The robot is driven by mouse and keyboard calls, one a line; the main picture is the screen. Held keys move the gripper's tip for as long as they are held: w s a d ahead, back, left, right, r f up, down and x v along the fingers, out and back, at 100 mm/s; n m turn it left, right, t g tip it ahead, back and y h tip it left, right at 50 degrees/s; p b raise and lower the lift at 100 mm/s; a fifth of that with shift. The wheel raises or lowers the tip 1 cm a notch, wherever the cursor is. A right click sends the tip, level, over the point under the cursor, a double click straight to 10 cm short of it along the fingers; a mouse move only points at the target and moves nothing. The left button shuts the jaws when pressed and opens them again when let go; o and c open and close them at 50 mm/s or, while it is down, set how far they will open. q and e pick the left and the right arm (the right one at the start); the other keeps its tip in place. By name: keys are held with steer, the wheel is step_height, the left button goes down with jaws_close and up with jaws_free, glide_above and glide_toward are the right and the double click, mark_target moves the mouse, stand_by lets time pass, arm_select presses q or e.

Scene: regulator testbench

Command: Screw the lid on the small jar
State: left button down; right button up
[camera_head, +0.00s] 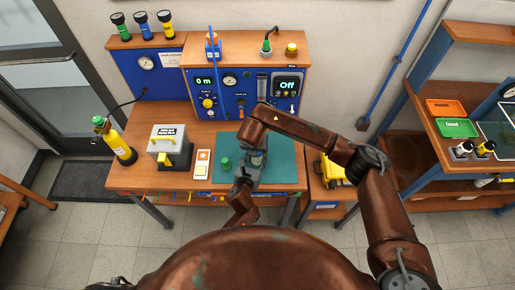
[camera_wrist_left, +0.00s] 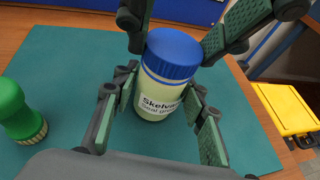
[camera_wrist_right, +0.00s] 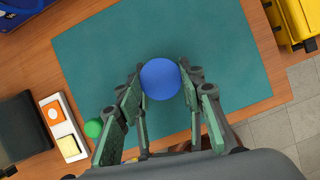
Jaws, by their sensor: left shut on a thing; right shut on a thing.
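The small jar (camera_wrist_left: 160,100) stands upright on the teal mat (camera_wrist_left: 60,60), with pale contents and a printed label. The blue lid (camera_wrist_left: 174,50) sits on its top and looks level; whether the threads are engaged cannot be seen. My left gripper (camera_wrist_left: 160,92) is shut around the jar's body, low on its sides. My right gripper (camera_wrist_right: 161,84) reaches from above and is shut on the lid, which also shows from above in the right wrist view (camera_wrist_right: 161,77). In the head view the arms hide most of the jar.
A small orange-and-yellow panel (camera_head: 202,164) and a grey box (camera_head: 170,145) lie further left. The blue test bench (camera_head: 245,90) rises behind. The mat's right side is clear.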

steer(key=m+h, duration=0.1)
steer(key=m, duration=0.2)
steer(key=m+g+h, duration=0.1)
steer(key=m, duration=0.3)
steer(key=shift+w+a+h, duration=0.2)
steer(key=shift+h, duration=0.1)
steer(key=m+g, duration=0.1)
steer(key=m, duration=0.3)
steer(key=shift+m+g+h, duration=0.4)
steer(key=m, duration=0.2)
steer(key=m+g, duration=0.2)
steer(key=m, duration=0.1)
steer(key=shift+w+m, duration=0.25)
steer(key=shift+m, duration=0.05)
steer(key=m+g, duration=0.1)
steer(key=m, duration=0.3)
steer(key=shift+m+g, duration=0.3)
steer(key=shift+g, duration=0.1)
steer(key=o, duration=0.8)
steer(key=shift+o, duration=0.2)
